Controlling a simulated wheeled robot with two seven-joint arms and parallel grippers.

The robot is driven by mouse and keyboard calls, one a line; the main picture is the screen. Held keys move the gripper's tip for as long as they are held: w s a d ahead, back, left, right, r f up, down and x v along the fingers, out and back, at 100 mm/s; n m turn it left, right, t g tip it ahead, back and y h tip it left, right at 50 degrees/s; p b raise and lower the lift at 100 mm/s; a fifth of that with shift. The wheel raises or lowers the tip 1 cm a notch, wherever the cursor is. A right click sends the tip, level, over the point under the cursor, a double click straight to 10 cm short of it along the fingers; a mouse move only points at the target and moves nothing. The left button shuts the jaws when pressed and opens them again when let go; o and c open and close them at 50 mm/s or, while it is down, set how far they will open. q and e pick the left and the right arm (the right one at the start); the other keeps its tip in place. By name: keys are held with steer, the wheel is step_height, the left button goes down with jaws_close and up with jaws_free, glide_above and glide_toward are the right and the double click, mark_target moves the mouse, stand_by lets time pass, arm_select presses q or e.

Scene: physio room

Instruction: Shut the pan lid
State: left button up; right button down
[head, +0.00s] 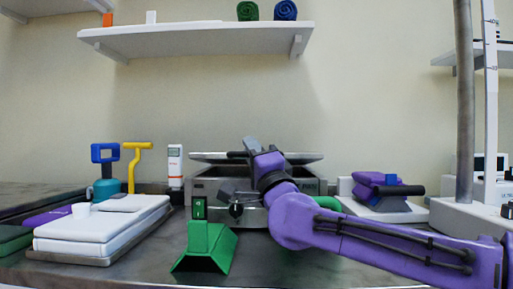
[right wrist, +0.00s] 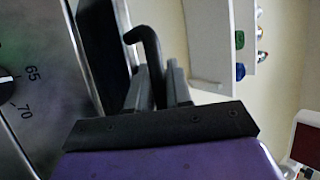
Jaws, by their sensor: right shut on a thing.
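The steel pan unit (head: 312,187) stands at the middle back of the counter, with a dial on its front. Its flat lid (head: 305,157) sits slightly above the pan, with a dark gap beneath it. My right gripper (head: 250,146) is at the lid's front edge. In the right wrist view my right gripper (right wrist: 160,85) is shut on the black lid handle (right wrist: 150,48), which bends out from between the fingers. Numbers by the dial (right wrist: 5,76) show on the steel front. My purple right arm hides the pan's front right part. My left gripper is not in view.
A green block with a switch (head: 205,245) stands in front of the pan. White stacked pads (head: 95,235) lie at left, with blue and yellow handled tools behind. A purple wedge-shaped item (head: 380,190) is at right, near a grey post (head: 465,100).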

steer(key=shift+s+a+f, duration=0.1)
steer(key=shift+s+f, duration=0.05)
steer(key=shift+f, duration=0.15)
steer(key=c, duration=1.4)
jaws_free()
steer(key=shift+s, duration=0.15)
